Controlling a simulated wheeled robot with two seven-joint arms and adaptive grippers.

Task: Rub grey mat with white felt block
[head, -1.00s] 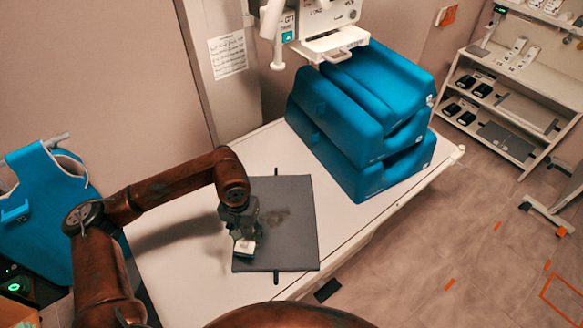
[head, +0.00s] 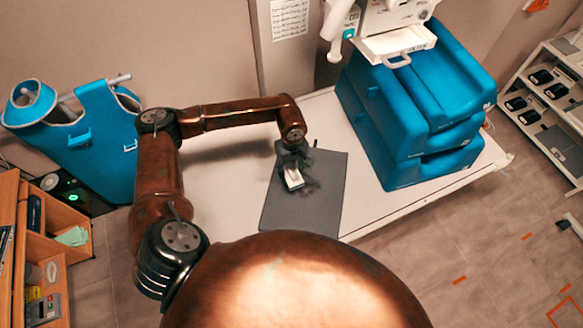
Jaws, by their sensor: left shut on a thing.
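The grey mat (head: 325,205) lies flat on the white table. It has a darker smudge (head: 308,187) near its middle, just right of my left gripper. My left gripper (head: 292,170) points down over the upper left part of the mat and is shut on the white felt block (head: 293,180). The block is at the mat, but I cannot tell whether its underside touches the surface. My right gripper is not in view.
Blue stacked cushions (head: 405,120) stand on the table (head: 358,205) right of the mat. White equipment (head: 395,30) overhangs the table's back. A blue apron (head: 90,135) hangs at the left above a wooden shelf (head: 45,240). A white rack (head: 550,90) stands far right.

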